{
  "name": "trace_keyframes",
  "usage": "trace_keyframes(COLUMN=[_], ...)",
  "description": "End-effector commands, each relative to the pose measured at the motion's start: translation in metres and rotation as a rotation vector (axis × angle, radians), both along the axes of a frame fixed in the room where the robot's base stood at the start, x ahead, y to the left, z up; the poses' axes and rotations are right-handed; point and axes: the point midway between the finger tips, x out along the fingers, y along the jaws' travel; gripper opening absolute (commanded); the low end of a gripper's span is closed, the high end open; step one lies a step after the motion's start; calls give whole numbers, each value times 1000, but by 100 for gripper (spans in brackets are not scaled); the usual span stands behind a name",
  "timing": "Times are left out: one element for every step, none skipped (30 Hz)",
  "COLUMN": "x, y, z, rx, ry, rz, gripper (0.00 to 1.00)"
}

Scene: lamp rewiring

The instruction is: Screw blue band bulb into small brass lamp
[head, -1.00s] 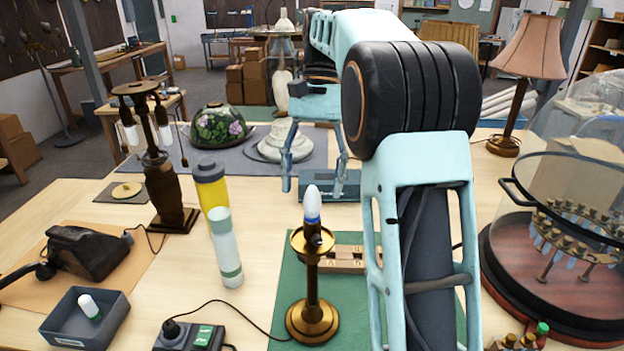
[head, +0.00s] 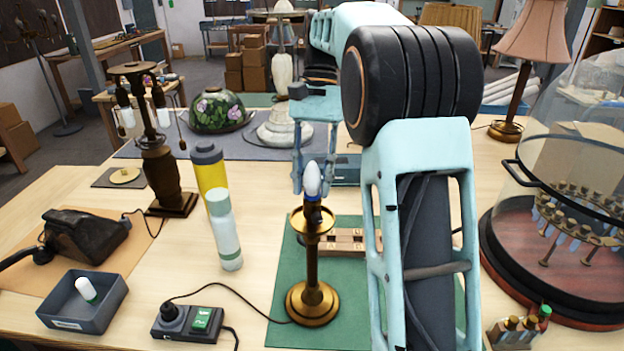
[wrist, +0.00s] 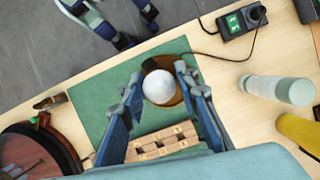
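The small brass lamp (head: 312,255) stands upright on the green mat. The blue band bulb (head: 313,179) stands upright at its top, white with a blue part low down; how far it sits in the socket cannot be told. My gripper (head: 315,186) points down over the lamp, its two fingers apart on either side of the bulb. In the wrist view the round white bulb top (wrist: 160,87) lies between the fingertips (wrist: 159,72), with a narrow gap seen on each side. The brass lamp dish (wrist: 160,68) shows partly around it.
A lettered wooden rack (head: 345,241) is close behind the lamp. A pale bottle (head: 226,235) and yellow bottle (head: 209,172) stand left. A switch box (head: 188,322) with a cable lies front left. A glass dome (head: 575,190) is right. A grey tray (head: 82,302) holds another bulb.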

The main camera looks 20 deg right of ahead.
Motion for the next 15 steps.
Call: trace_keyframes(x=[0, 0, 0, 0, 0, 0, 0, 0, 0, 0, 0, -1, -1, -1, -1], y=[0, 0, 0, 0, 0, 0, 0, 0, 0, 0, 0, -1, -1, -1, -1], z=[0, 0, 0, 0, 0, 0, 0, 0, 0, 1, 1, 2, 2, 2, 2], rx=[0, 0, 0, 0, 0, 0, 0, 0, 1, 1, -1, -1, 0, 0, 1], ry=[0, 0, 0, 0, 0, 0, 0, 0, 0, 0, 0, 1, 1, 0, 1], rz=[0, 0, 0, 0, 0, 0, 0, -1, -11, -27, -52, -97, -139, -184, -246], gripper=[21, 18, 13, 10, 7, 3, 3, 0, 0, 0, 0, 0, 0, 0, 0])
